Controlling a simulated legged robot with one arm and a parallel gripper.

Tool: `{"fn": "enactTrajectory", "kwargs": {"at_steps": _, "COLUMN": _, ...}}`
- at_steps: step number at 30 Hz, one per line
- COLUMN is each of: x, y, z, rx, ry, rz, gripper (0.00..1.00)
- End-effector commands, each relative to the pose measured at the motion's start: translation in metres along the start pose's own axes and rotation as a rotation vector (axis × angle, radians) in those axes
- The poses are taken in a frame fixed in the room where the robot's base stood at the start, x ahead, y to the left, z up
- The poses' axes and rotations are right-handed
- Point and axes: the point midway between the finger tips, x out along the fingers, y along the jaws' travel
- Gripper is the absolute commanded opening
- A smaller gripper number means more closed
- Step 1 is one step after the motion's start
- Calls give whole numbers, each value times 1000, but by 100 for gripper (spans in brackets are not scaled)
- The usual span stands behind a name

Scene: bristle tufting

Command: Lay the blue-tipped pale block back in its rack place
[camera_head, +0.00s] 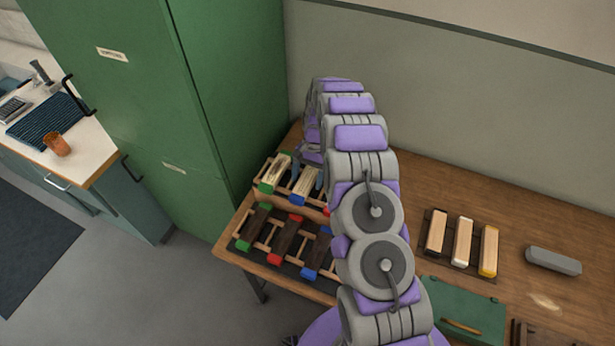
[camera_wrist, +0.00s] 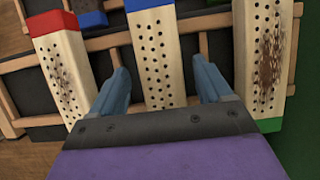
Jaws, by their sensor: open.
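The blue-tipped pale block (camera_wrist: 158,60) has rows of small holes and lies at the rack between my open fingers, its blue end at the top of the wrist view. It also shows in the head view (camera_head: 305,184). My gripper (camera_wrist: 163,88) straddles it, with a gap on each side. I cannot tell whether the block is fully seated. The wooden rack (camera_wrist: 110,41) shows rails on a dark base.
Dark blocks with coloured ends (camera_head: 284,240) lie in the rack's front row. To the right are a tray of three wooden blocks (camera_head: 462,242), a grey bar (camera_head: 553,262) and a green case (camera_head: 465,308). A green cabinet (camera_head: 205,110) stands close at the left.

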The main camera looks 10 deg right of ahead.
Motion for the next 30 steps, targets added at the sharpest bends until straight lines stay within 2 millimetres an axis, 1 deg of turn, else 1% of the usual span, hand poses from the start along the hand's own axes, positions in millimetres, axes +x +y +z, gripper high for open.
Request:
{"fn": "enactTrajectory", "kwargs": {"at_steps": 2, "x": -8, "y": 0, "z": 2, "rx": -1, "ry": 3, "rz": -2, "gripper": 78}}
{"fn": "enactTrajectory", "kwargs": {"at_steps": 5, "x": -25, "y": -1, "z": 1, "rx": -1, "ry": 5, "rz": -3, "gripper": 78}}
{"fn": "enactTrajectory", "kwargs": {"at_steps": 12, "x": -77, "y": -1, "z": 1, "rx": -1, "ry": 6, "rz": -3, "gripper": 78}}
{"fn": "enactTrajectory", "kwargs": {"at_steps": 17, "x": -105, "y": -1, "z": 1, "rx": 0, "ry": 6, "rz": -3, "gripper": 78}}
{"fn": "enactTrajectory", "kwargs": {"at_steps": 21, "x": -117, "y": 0, "z": 2, "rx": 1, "ry": 0, "rz": 0, "gripper": 78}}
{"fn": "enactTrajectory", "kwargs": {"at_steps": 24, "x": -123, "y": 0, "z": 1, "rx": 0, "ry": 2, "rz": -1, "gripper": 78}}
{"fn": "enactTrajectory", "kwargs": {"at_steps": 30, "x": -127, "y": 0, "z": 3, "rx": -2, "ry": 2, "rz": -1, "gripper": 78}}
